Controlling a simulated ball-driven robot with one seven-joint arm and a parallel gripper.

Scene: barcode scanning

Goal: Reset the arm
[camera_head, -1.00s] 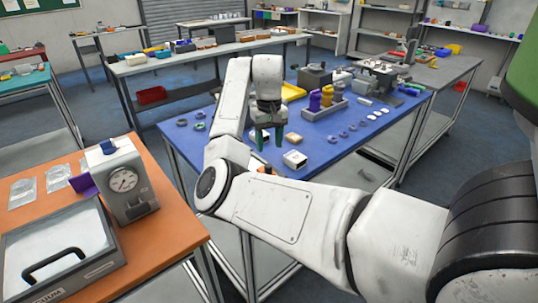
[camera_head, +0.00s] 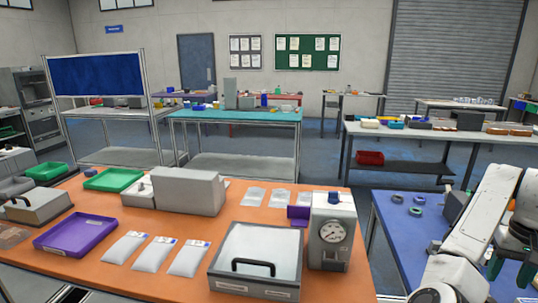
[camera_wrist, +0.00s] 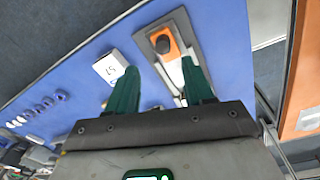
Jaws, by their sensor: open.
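My white arm shows at the right edge of the head view, over the blue table (camera_head: 385,212). My gripper (camera_head: 511,268) has green fingers that stand apart. In the wrist view my gripper (camera_wrist: 160,82) is open with nothing held between the fingers. The blue tabletop (camera_wrist: 60,70) lies beyond it. A small white box (camera_wrist: 110,66) marked with a number lies just past the left finger. An orange and white device (camera_wrist: 170,65), partly hidden by the right finger, rests on a grey base. Whether the fingers touch anything is unclear.
The orange table (camera_head: 110,280) carries a grey machine with a dial (camera_head: 331,238), a glass-lidded box (camera_head: 256,254), white pouches (camera_head: 155,254), a purple tray (camera_head: 75,233) and a green tray (camera_head: 113,179). Several dark rings lie in the wrist view. Floor shows between the tables.

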